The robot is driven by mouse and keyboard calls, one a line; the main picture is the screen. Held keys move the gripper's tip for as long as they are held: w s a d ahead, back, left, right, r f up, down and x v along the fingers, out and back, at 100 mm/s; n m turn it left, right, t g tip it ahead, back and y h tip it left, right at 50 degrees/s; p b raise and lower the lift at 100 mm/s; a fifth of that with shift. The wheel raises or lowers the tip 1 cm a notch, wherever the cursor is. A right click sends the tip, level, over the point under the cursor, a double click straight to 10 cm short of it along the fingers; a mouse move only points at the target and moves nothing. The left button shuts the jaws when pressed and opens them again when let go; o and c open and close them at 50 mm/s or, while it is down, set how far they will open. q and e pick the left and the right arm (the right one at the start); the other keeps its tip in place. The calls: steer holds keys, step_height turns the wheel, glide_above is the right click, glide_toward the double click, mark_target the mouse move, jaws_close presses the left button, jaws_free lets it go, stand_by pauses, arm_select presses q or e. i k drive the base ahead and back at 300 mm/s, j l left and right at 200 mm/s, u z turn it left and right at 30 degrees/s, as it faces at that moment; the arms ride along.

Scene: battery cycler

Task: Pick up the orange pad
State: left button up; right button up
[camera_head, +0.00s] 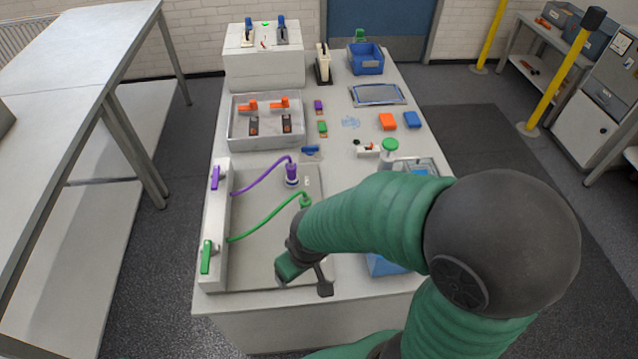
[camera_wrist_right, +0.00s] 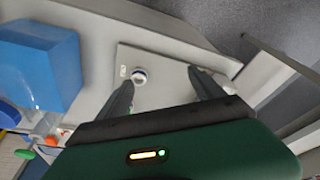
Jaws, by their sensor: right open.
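The orange pad (camera_head: 388,121) lies flat on the white table, right of centre towards the far half, beside a similar blue pad (camera_head: 412,119). Nothing touches it that I can see. My right gripper (camera_head: 305,280) is low over the near end of the table, well nearer than the pad and to its left. In the right wrist view its two fingers (camera_wrist_right: 162,82) are spread apart with nothing held between them. I cannot pick out the pad for certain in that view. My left gripper is not in view.
A grey tray (camera_head: 262,262) with purple and green cables lies at the near left. A green-topped item (camera_head: 390,145) stands just nearer than the pad. A framed tray (camera_head: 378,95) and blue bin (camera_head: 366,58) are behind it. My right arm hides the table's near right.

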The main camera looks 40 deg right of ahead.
mark_target(388, 122)
steer(key=z, duration=1.7)
steer(key=i+l+z, duration=0.2)
steer(key=l+z, duration=0.3)
steer(key=l, duration=0.25)
steer(key=i+l+z, duration=0.45)
steer(key=l, duration=0.2)
steer(key=i+l+z, duration=0.35)
steer(key=l+z, duration=0.15)
steer(key=i+l+z, duration=0.5)
steer(key=i+u, duration=0.35)
steer(key=i+l+u, duration=0.15)
steer(key=i+u, duration=0.15)
steer(key=i, duration=0.15)
steer(key=i+j+u, duration=0.2)
steer(key=u, duration=0.2)
steer(key=i+j+u, duration=0.1)
steer(key=i+u, duration=0.15)
steer(key=u, duration=0.2)
steer(key=i+u, duration=0.25)
steer(key=u, duration=0.15)
steer(key=i+u, duration=0.25)
steer(key=u, duration=0.2)
steer(key=i+u, duration=0.35)
steer(key=i, duration=0.4)
steer(key=i+l+u, duration=0.3)
steer(key=i, duration=0.4)
steer(key=i+j, duration=0.05)
steer(key=j, duration=0.05)
